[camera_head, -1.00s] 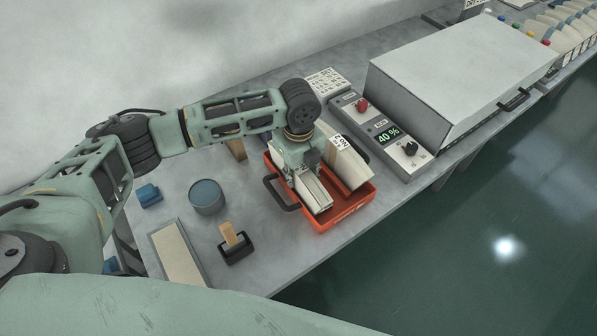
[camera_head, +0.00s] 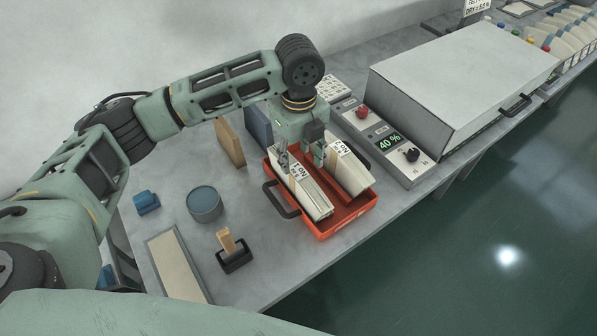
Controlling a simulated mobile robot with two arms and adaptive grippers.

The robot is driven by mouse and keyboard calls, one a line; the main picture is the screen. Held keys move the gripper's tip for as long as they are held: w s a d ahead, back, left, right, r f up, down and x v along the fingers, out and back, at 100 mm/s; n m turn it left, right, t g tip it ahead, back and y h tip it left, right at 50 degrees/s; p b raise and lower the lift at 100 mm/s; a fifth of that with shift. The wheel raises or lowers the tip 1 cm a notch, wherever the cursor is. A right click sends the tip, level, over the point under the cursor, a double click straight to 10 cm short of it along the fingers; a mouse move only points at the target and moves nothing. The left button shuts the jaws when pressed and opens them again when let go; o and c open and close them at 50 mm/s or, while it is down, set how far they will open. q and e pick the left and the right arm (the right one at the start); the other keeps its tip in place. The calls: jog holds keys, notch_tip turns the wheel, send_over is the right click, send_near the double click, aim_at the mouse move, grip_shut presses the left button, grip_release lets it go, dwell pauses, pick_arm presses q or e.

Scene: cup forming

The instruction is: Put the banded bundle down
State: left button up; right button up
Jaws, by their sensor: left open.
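A red-orange tray (camera_head: 336,225) with black handles stands on the grey bench. In it, two pale bundles of flat sheets lie side by side. The left bundle (camera_head: 314,199) has a white label reading No 1, and the right bundle (camera_head: 352,175) has one reading No 2. My left gripper (camera_head: 301,163) is open and empty, pointing down at the far end of the No 1 bundle. Its fingers are apart, and I cannot tell whether they clear the bundle fully. My right gripper is not in view.
Behind the tray stand a tan board (camera_head: 229,143) and a blue board (camera_head: 258,128). Left are a blue-topped round tin (camera_head: 205,204), a black holder (camera_head: 235,258) with a wooden piece, and a pale flat tray (camera_head: 178,265). A control box (camera_head: 386,148) and large grey machine (camera_head: 455,80) stand right.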

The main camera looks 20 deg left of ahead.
pick_arm(q)
jog(key=shift+r, duration=1.45)
jog(key=shift+f, duration=0.1)
